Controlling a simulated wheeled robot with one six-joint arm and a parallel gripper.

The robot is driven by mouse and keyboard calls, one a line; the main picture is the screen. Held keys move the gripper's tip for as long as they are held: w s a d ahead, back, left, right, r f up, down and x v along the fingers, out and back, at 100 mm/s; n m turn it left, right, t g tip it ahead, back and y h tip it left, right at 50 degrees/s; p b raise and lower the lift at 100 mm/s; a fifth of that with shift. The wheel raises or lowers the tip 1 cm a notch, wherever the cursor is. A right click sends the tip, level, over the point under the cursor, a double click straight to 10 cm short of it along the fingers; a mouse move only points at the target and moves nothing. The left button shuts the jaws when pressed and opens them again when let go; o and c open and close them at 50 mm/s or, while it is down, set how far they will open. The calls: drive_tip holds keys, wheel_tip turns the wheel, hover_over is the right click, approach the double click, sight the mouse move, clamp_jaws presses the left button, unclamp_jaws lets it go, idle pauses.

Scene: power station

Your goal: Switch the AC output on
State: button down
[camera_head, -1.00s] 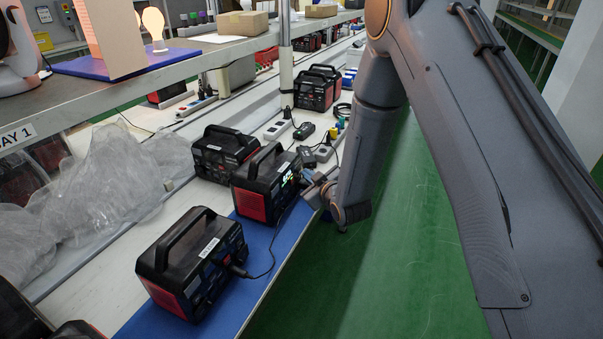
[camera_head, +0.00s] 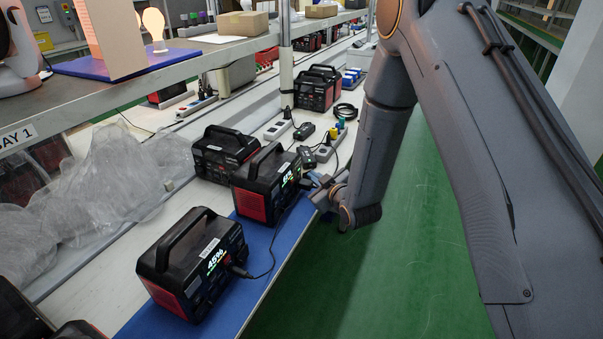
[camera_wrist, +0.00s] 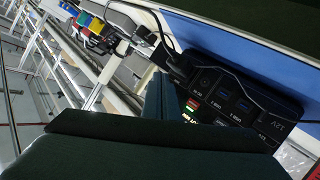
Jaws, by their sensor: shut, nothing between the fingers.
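A black and red power station (camera_head: 265,190) stands on the blue mat with its display lit; the digits are too small to read surely. My gripper (camera_head: 312,181) is shut and empty at this station's front panel. Whether it touches the panel I cannot tell. The wrist view shows the dark gripper fingers (camera_wrist: 172,112) in front of a panel (camera_wrist: 235,100) with USB ports and small lit marks. The fingers hide part of that panel, and I cannot make out the AC switch. A second power station (camera_head: 190,265), nearer, has a lit display reading 45% and a cable plugged into its front.
Another power station (camera_head: 222,153) stands close behind. Power strips (camera_head: 278,130), a small black adapter (camera_head: 304,131) and cables lie beyond. Crumpled plastic wrap (camera_head: 95,185) covers the left of the bench. A shelf (camera_head: 150,90) runs above. The green floor (camera_head: 400,250) at right is clear.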

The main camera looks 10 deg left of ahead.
drive_tip(key=shift+s+d, duration=0.3)
drive_tip(key=shift+d, duration=0.6)
drive_tip(key=shift+s+d, duration=0.25)
drive_tip(key=shift+d, duration=0.6)
drive_tip(key=shift+s+d, duration=0.3)
drive_tip(key=shift+d, duration=0.6)
drive_tip(key=s+d+r+m+g+h, duration=0.3)
drive_tip(key=s+d+m+g, duration=0.1)
drive_tip(key=s+d, duration=0.45)
drive_tip(key=s+d+r+m+g+h, duration=0.3)
drive_tip(key=s+d+m+g+h, duration=0.1)
drive_tip(key=s+d, duration=0.45)
drive_tip(key=s+r+m+g, duration=0.3)
drive_tip(key=s+g, duration=0.1)
drive_tip(key=s, duration=0.9)
drive_tip(key=shift+s+d+r, duration=0.2)
drive_tip(key=shift+s+d, duration=0.05)
drive_tip(key=shift+d, duration=0.1)
